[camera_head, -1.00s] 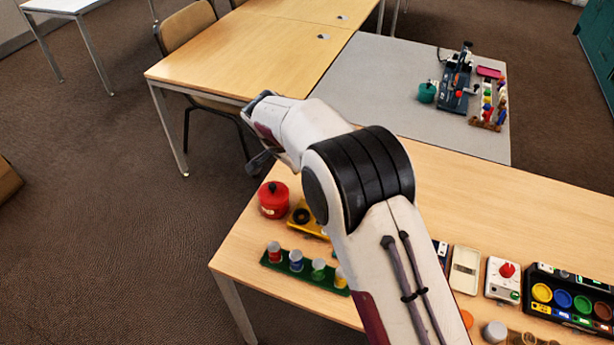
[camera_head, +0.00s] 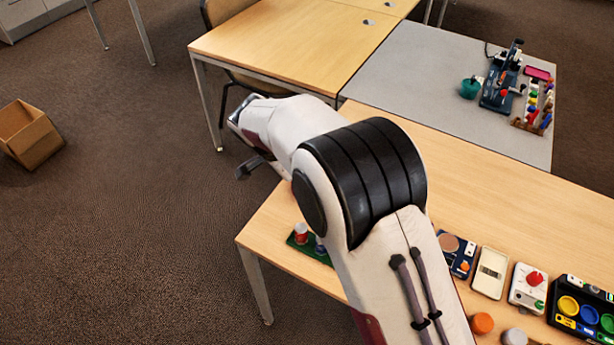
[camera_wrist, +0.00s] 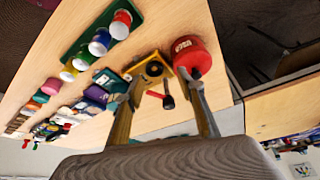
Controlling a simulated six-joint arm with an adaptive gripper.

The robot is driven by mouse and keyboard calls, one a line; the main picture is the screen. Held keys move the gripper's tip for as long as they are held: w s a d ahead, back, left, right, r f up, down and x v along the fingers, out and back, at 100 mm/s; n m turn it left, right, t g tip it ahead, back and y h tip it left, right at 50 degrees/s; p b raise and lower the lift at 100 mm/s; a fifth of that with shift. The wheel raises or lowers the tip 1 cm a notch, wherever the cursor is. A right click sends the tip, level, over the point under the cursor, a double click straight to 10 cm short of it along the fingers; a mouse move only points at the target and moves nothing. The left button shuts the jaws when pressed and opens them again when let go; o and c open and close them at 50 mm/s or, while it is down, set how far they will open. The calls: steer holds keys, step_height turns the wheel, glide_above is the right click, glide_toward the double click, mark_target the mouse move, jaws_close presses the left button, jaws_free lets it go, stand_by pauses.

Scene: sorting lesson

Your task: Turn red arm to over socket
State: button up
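In the wrist view, a yellow unit with a round black socket (camera_wrist: 153,69) sits on the wooden table. Just below it in the picture, a short red arm (camera_wrist: 155,94) shows with a dark knob (camera_wrist: 168,101) near its right end. My gripper (camera_wrist: 165,84) is open, its two fingers apart on either side of the red arm and knob. Whether it touches them I cannot tell. In the head view my gripper (camera_head: 246,145) is seen from behind. My arm hides the yellow unit and the red arm there.
A red pot (camera_wrist: 190,56) stands close to the right finger. A green rack (camera_wrist: 92,38) with coloured cups is at upper left; it also shows in the head view (camera_head: 315,250). Several small devices, including a white box with a red knob (camera_head: 529,288), line the table's right.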

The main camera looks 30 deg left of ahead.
stand_by(0.3)
steer(key=w+d+r+n+g+y, duration=0.25)
steer(key=w+d+n, duration=0.25)
steer(key=w+d, duration=0.65)
steer(key=shift+a+r+n+y, duration=0.35)
steer(key=shift+a+n+y, duration=0.2)
steer(key=shift+n, duration=1.6)
steer(key=shift+a+r+n+y, duration=0.3)
steer(key=shift+a+n+y, duration=0.2)
steer(key=shift+n, duration=1.7)
steer(key=shift+a+r+n+y, duration=0.4)
steer(key=shift+n+y, duration=0.2)
steer(key=shift+n, duration=1.55)
steer(key=shift+a+f, duration=0.1)
steer(key=shift+f, duration=0.1)
steer(key=shift+x, duration=3.75)
